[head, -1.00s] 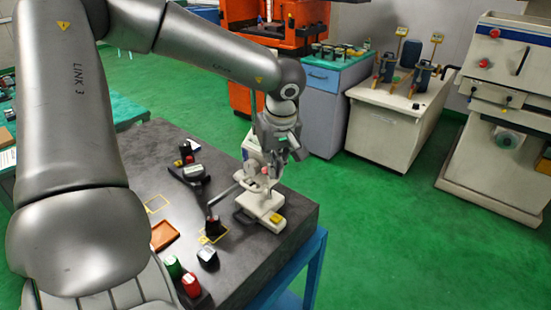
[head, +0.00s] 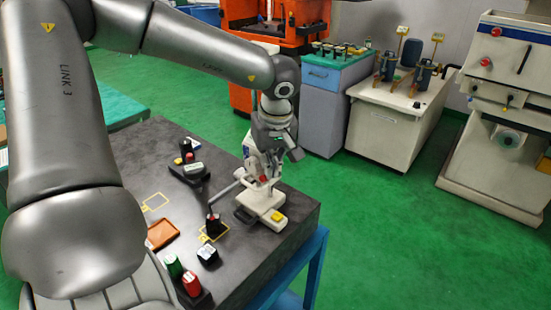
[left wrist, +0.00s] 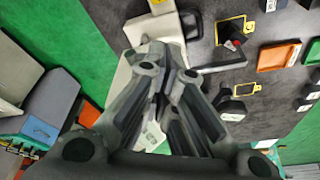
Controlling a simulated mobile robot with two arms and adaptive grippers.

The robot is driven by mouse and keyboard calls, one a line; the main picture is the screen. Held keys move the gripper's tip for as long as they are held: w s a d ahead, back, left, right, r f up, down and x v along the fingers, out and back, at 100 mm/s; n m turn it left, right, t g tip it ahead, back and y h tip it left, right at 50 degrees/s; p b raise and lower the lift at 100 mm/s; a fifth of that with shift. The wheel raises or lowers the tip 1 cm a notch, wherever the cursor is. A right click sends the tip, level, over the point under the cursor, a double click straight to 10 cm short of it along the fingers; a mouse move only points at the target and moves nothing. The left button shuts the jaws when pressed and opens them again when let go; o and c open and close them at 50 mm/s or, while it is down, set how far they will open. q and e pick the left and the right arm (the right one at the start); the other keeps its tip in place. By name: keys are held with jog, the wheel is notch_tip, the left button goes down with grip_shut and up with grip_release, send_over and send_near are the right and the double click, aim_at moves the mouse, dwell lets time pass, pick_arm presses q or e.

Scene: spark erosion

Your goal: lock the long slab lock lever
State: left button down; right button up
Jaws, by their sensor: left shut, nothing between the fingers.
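A white fixture (head: 262,202) with a yellow button (head: 277,217) stands near the right edge of the dark table. My left gripper (head: 264,180) points down over the fixture. In the left wrist view its fingers (left wrist: 164,62) are together with nothing between them, beside the grey rod (left wrist: 222,66) and over the white fixture (left wrist: 150,30). The fingers hide part of the fixture, and contact cannot be told. My right gripper is not in view.
On the dark table (head: 140,150) are a black device (head: 188,172), an orange tray (head: 161,234), a small black block (head: 208,254), and green and red cylinders (head: 190,283) at the front. Green floor lies open to the right.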

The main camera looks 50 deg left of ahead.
pick_arm(q)
jog(key=p+v, duration=0.1)
jog(key=v, duration=0.2)
jog(key=a+p+v, duration=0.1)
jog(key=v, duration=0.1)
jog(key=shift+w+p, duration=0.2)
jog(key=shift+p, duration=0.1)
jog(key=shift+d, duration=0.1)
dwell(0.4)
